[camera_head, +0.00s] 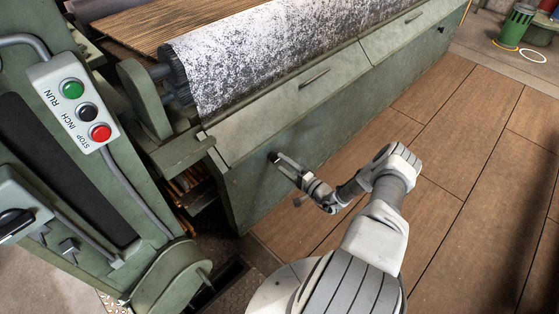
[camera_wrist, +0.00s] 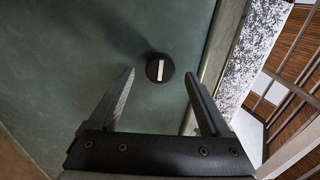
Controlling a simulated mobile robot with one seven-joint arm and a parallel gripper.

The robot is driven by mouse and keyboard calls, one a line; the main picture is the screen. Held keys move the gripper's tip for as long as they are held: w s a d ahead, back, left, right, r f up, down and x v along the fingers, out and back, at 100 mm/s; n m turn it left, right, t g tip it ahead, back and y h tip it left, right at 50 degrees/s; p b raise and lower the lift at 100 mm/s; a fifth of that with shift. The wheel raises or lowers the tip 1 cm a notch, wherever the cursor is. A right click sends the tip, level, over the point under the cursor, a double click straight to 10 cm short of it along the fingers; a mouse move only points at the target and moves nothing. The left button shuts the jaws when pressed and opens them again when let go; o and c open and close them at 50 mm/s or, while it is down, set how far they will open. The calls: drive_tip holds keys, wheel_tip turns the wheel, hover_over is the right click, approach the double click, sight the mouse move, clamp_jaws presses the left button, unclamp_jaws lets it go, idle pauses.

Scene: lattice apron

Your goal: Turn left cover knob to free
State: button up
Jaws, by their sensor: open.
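The left cover knob (camera_head: 273,156) is a small dark round knob on the green front panel of the machine. In the wrist view the knob (camera_wrist: 159,69) is a black disc with a pale bar across its face, and the bar stands upright in that picture. My gripper (camera_head: 282,162) reaches to the panel close by the knob. In the wrist view my gripper (camera_wrist: 160,76) is open and empty, with the knob in line with the gap between its fingertips. I cannot tell whether a finger touches the knob.
A long cover handle (camera_head: 314,78) sits on the sloped top above the panel. A speckled cloth roll (camera_head: 250,55) lies behind it. A second dark knob (camera_head: 441,29) is farther right. A control box (camera_head: 74,103) stands at left. The plank floor (camera_head: 470,150) at right is clear.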

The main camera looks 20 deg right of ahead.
drive_tip(key=p+v, duration=0.2)
drive_tip(key=v, duration=1.2)
drive_tip(key=shift+s, duration=0.25)
drive_tip(key=shift+d, duration=0.1)
